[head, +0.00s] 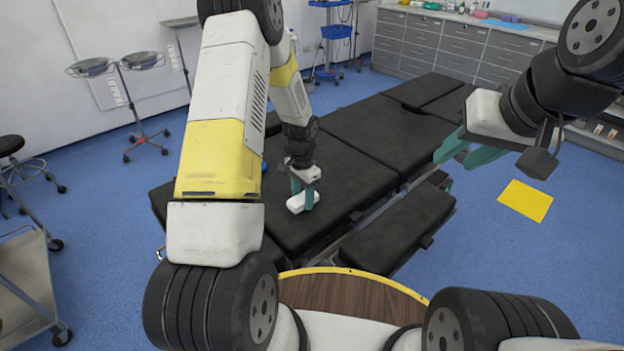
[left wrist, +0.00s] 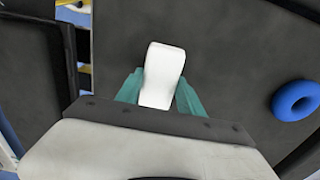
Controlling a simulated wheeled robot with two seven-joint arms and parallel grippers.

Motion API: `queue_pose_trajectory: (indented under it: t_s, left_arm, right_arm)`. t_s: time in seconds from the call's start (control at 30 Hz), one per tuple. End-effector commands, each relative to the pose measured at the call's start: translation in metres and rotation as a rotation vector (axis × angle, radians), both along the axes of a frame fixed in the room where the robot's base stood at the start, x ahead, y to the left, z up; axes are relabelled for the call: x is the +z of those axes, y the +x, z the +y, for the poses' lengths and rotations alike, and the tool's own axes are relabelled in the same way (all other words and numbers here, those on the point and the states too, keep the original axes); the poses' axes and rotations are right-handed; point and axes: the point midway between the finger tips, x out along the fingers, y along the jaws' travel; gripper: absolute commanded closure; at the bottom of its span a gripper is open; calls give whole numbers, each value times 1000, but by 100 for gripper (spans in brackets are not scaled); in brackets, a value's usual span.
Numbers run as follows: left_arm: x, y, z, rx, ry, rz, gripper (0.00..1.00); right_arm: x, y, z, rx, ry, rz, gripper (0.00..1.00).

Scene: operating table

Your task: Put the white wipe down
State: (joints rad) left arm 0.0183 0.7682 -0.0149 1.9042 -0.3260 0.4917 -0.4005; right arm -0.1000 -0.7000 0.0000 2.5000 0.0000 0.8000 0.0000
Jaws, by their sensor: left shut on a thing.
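The white wipe (head: 298,203) is at the black padded operating table, near its front end. In the left wrist view the wipe (left wrist: 163,75) is a white, slightly waisted block between the teal fingers. My left gripper (head: 303,195) is shut on it, with the fingers pointing down. The left wrist view shows this gripper (left wrist: 160,92) with a finger on each side of the wipe. I cannot tell whether the wipe touches the pad. My right gripper (head: 462,150) is empty, off to the right of the table, with its teal fingers apart.
The black operating table (head: 365,135) has clear padding around the wipe. A blue ring (left wrist: 297,100) lies on it in the left wrist view. A yellow sheet (head: 525,200) lies on the blue floor at right. Grey cabinets (head: 440,45) stand behind.

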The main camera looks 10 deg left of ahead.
Motion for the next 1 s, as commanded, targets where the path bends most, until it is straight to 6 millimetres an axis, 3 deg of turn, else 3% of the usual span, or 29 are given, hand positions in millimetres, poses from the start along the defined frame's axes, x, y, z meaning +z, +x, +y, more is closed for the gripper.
queue_pose_trajectory:
  t_s: [0.33, 0.37, 0.47, 0.8, 1.0]
  left_arm:
    - [-4, 0, 0, -1, 0, -1, 100]
    - [-4, 0, 0, -1, 0, -1, 52]
    - [-4, 0, 0, -1, 0, -1, 34]
    - [0, 1, 0, -1, 0, -3, 34]
    - [28, 2, 0, -2, -1, -7, 34]
  right_arm:
    - [0, 0, 0, 0, 0, 0, 64]
    - [0, 0, 0, 0, 0, 0, 64]
    - [0, 0, 0, 0, 0, 0, 64]
    - [0, 0, 0, 0, 0, 0, 64]
    - [0, 0, 0, 0, 0, 0, 64]
